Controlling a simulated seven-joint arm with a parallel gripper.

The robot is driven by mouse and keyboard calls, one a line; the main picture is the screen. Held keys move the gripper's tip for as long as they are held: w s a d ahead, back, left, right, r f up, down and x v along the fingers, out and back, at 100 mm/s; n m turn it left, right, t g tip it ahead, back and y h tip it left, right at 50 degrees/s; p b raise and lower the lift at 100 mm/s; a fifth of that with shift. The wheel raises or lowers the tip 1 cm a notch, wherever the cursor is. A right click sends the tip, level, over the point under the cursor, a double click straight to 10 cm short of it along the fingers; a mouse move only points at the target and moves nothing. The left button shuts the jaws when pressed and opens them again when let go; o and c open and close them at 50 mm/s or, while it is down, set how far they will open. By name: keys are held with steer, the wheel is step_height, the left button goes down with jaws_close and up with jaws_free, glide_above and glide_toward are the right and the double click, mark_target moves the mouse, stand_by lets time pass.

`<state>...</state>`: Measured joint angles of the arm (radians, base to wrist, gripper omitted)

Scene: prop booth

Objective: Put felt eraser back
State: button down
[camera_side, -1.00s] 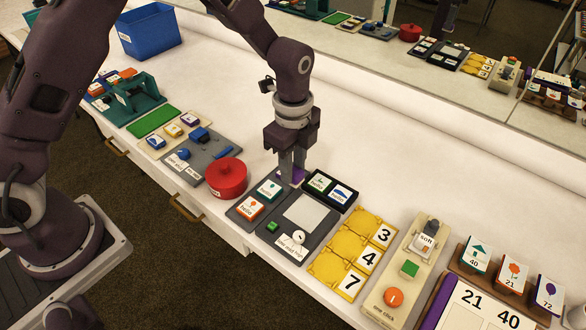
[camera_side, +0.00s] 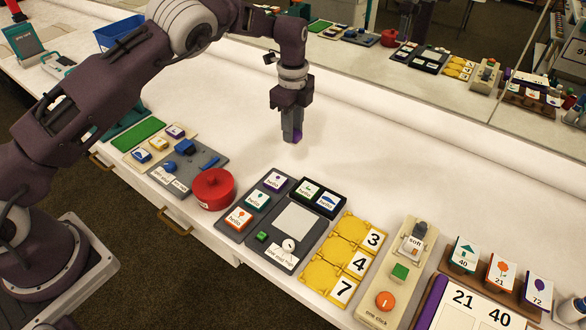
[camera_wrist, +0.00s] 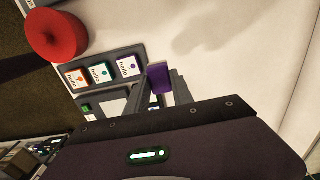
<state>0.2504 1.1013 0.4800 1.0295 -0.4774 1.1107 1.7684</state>
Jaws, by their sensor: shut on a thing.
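My gripper (camera_side: 293,138) is shut on a small plain purple block, which looks like the felt eraser (camera_side: 298,134). In the wrist view the felt eraser (camera_wrist: 157,78) sits between the two fingertips (camera_wrist: 160,80), its sides partly covered by them. The gripper points down and holds it above the white table, behind the grey tray. That tray (camera_side: 258,221) holds a row of hello cards, orange, green and purple, beside a pale grey panel (camera_side: 298,222). No contact between the eraser and the table shows.
A red round pot (camera_side: 213,188) stands left of the cards. A black tray (camera_side: 340,209) with two cards and a yellow number board (camera_side: 345,262) lie to the right. A blue bin (camera_side: 118,32) is at the back left. The white table (camera_side: 400,170) behind the boards is mostly clear.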

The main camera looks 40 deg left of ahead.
steer(key=f, duration=1)
steer(key=shift+w, duration=0.2)
steer(key=c, duration=1.1)
jaws_free()
steer(key=shift+a+f, duration=0.1)
